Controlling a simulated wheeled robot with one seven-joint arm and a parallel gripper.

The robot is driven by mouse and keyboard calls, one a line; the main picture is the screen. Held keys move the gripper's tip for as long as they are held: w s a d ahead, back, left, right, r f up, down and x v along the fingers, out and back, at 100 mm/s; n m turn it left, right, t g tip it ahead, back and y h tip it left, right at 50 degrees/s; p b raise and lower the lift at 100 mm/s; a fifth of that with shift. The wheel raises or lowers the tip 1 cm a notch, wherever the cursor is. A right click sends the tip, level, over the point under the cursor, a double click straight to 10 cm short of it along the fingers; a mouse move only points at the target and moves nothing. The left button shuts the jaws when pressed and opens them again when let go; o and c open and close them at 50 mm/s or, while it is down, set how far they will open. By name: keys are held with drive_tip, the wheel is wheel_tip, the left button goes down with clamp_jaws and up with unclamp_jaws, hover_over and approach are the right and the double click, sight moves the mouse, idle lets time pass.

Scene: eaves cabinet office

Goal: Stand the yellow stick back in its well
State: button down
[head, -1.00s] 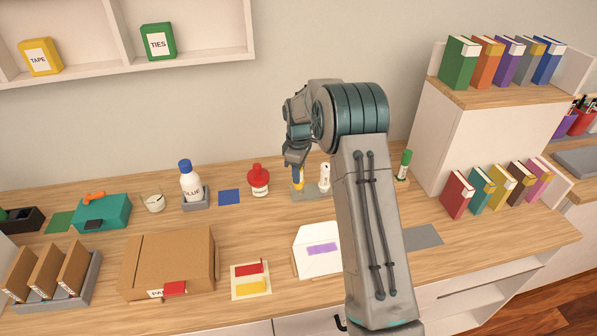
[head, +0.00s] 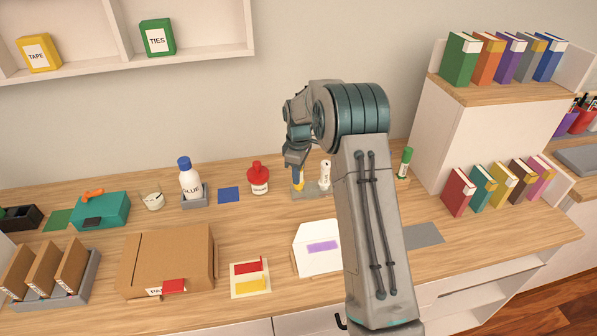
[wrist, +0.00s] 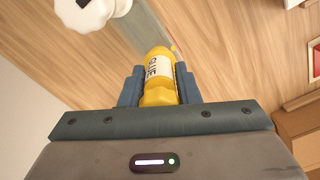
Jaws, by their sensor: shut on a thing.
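The yellow stick (wrist: 158,75) is a yellow glue stick with a white label. My gripper (wrist: 158,88) is shut on it, with a finger on each side. In the head view my gripper (head: 297,172) points down over the grey base (head: 311,190), and the lower part of the yellow stick (head: 298,184) shows under the fingers. The stick looks roughly upright at the left part of the base. I cannot tell whether its foot is inside a well or just above it.
A white stick (head: 325,175) stands in the same base, right beside my gripper. A red bottle (head: 258,178) stands to the left and a green stick (head: 404,163) to the right. A white box (head: 316,257) is in front. Open wood lies between.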

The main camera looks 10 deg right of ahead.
drive_tip(key=shift+f+b, duration=0.6)
drive_tip(key=shift+f, duration=0.35)
drive_tip(key=c, duration=1)
unclamp_jaws()
drive_tip(key=shift+r, duration=0.1)
wheel_tip(320, 180, up, 14)
drive_tip(key=shift+f+b, duration=0.15)
drive_tip(key=shift+b, duration=0.65)
